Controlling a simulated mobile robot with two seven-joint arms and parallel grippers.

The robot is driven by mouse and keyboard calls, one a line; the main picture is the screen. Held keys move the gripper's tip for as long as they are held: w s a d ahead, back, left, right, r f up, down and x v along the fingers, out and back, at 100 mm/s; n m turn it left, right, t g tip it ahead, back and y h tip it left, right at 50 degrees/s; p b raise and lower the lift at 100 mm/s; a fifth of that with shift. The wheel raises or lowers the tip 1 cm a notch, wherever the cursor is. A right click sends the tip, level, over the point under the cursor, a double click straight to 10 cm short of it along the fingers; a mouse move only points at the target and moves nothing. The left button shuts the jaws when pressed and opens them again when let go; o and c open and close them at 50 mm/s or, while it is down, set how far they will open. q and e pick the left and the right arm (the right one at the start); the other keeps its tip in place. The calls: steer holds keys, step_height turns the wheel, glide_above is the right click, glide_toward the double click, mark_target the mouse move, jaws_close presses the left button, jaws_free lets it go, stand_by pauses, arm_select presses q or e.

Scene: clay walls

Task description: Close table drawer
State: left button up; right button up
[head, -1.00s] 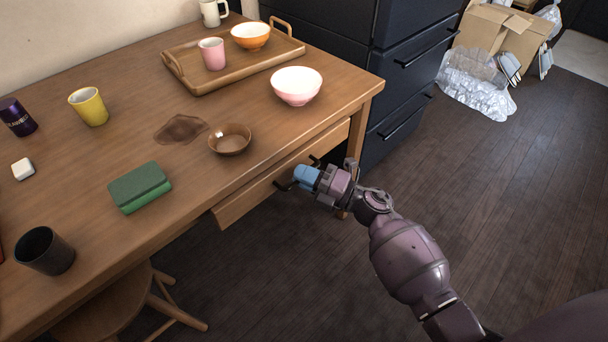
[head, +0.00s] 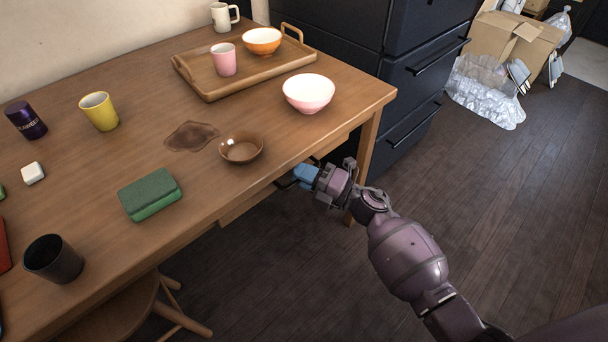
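The wooden table (head: 95,190) fills the left of the head view. Its drawer front (head: 245,203) shows as a narrow strip below the tabletop's front edge, mostly under the overhang. My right gripper (head: 290,181) is at the drawer front, with its blue part close to the table edge. Its fingertips are dark and partly hidden, so I cannot tell how far apart they are or whether they touch the drawer. My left gripper is not in view.
On the table are a brown bowl (head: 241,148), a pink bowl (head: 308,93), a green sponge (head: 150,195), a dark cup (head: 53,259) and a wooden tray (head: 215,92). A stool (head: 125,310) stands below. Dark cabinets (head: 405,85) stand behind.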

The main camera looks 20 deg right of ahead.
stand_by(0.3)
steer(key=shift+s+d+f, duration=0.15)
steer(key=shift+s+d, duration=0.05)
steer(key=shift+s, duration=0.05)
arm_select(q)
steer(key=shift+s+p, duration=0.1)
steer(key=shift+p, duration=0.4)
arm_select(e)
steer(key=v, duration=1)
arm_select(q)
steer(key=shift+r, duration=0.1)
arm_select(e)
steer(key=shift+s, duration=0.15)
